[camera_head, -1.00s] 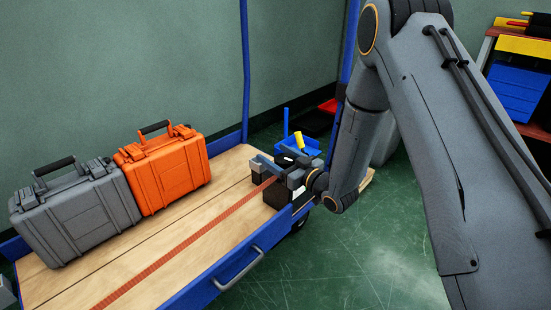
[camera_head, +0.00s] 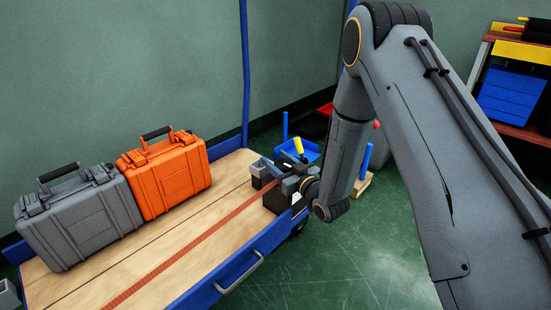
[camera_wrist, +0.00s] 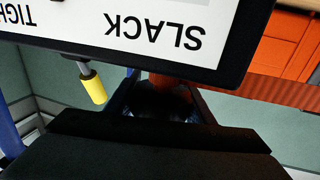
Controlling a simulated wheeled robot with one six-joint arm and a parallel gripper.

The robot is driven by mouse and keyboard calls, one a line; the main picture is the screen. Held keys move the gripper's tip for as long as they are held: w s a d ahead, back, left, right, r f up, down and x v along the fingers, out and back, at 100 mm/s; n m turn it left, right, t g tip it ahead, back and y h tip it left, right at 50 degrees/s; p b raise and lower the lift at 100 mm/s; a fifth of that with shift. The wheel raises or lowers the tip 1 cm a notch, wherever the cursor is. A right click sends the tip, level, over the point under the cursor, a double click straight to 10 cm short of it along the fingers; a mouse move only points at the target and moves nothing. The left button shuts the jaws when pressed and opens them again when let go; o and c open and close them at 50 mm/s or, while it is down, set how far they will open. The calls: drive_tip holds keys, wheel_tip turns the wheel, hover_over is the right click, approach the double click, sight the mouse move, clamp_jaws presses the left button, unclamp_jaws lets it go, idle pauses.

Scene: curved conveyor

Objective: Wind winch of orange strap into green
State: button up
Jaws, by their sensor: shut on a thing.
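The orange strap (camera_head: 184,252) runs straight along the wooden deck of the blue cart to the dark winch (camera_head: 276,197) at the deck's right end. My gripper (camera_head: 286,181) is at the winch, shut on a dark part that looks like its handle; the wrist and jaws mostly hide it. A yellow grip (camera_head: 299,146) stands up just behind my gripper. It also shows in the wrist view (camera_wrist: 93,88), apart from the jaws. There a white panel (camera_wrist: 120,14) reads SLACK and part of TIGHT upside down. No green zone or pointer shows on its visible part.
An orange case (camera_head: 165,178) and a grey case (camera_head: 85,222) stand on the deck's left half. A blue upright (camera_head: 244,75) rises behind the deck. A blue bin (camera_head: 300,152) is behind the winch.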

sight(284, 167)
drive_tip(key=o, duration=1.1)
drive_tip(key=shift+c, duration=0.2)
drive_tip(key=shift+s, duration=0.1)
drive_tip(key=shift+p+v, duration=1.6)
drive_tip(key=shift+v, duration=2.25)
